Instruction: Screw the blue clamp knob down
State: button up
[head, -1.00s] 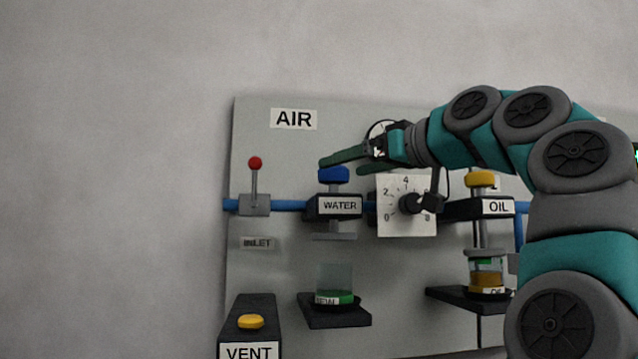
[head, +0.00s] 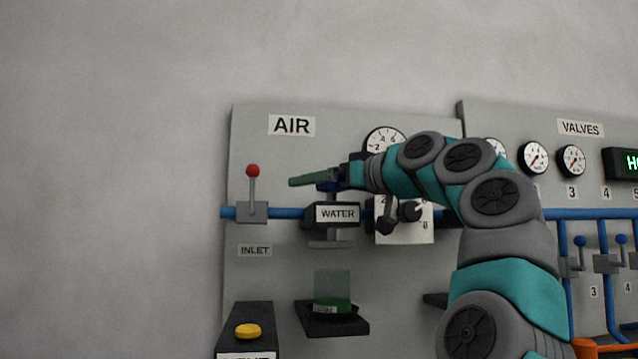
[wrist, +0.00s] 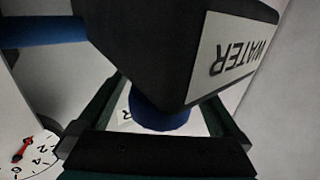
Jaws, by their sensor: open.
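The blue clamp knob (head: 327,187) sits on top of the black WATER block (head: 308,217) in the head view, mostly hidden by my gripper (head: 308,181). Below the block hang a rod and a flat grey plate (head: 331,244). In the wrist view the blue knob (wrist: 160,116) shows between the two open fingers of my gripper (wrist: 162,108), one on each side. The dark WATER block (wrist: 150,45) fills the upper middle and covers the fingertips. I cannot tell whether the fingers touch the knob.
A clear jar with a green base (head: 332,290) stands on a black shelf (head: 350,326) below the plate. A red-topped lever (head: 253,190) is on the blue pipe at left. A dial panel (head: 415,230) is right of the block, partly behind my arm. A yellow button (head: 247,331) is lower left.

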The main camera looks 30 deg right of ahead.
jog(key=c, duration=1.3)
